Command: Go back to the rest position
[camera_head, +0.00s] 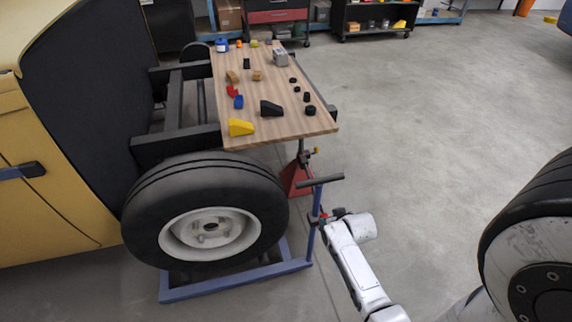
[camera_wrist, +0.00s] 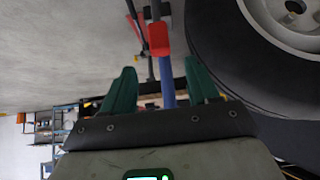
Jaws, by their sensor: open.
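My gripper (camera_wrist: 160,85) shows in the wrist view with its two green fingers spread apart and nothing clamped in them. A blue post (camera_wrist: 167,85) with a red part (camera_wrist: 158,40) shows between the fingers; I cannot tell whether it stands between them or beyond their tips. In the head view my white arm reaches up from the bottom to the blue post (camera_head: 312,232) with a dark T-handle (camera_head: 320,180). My fingers are too small and hidden to make out there.
A tire (camera_head: 150,205) stands on a blue frame (camera_head: 235,284) left of my arm. A wooden tabletop (camera_head: 290,125) with several blocks and small parts lies above it. A red stand (camera_head: 293,177) is under its edge. Open grey floor (camera_head: 420,120) lies to the right.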

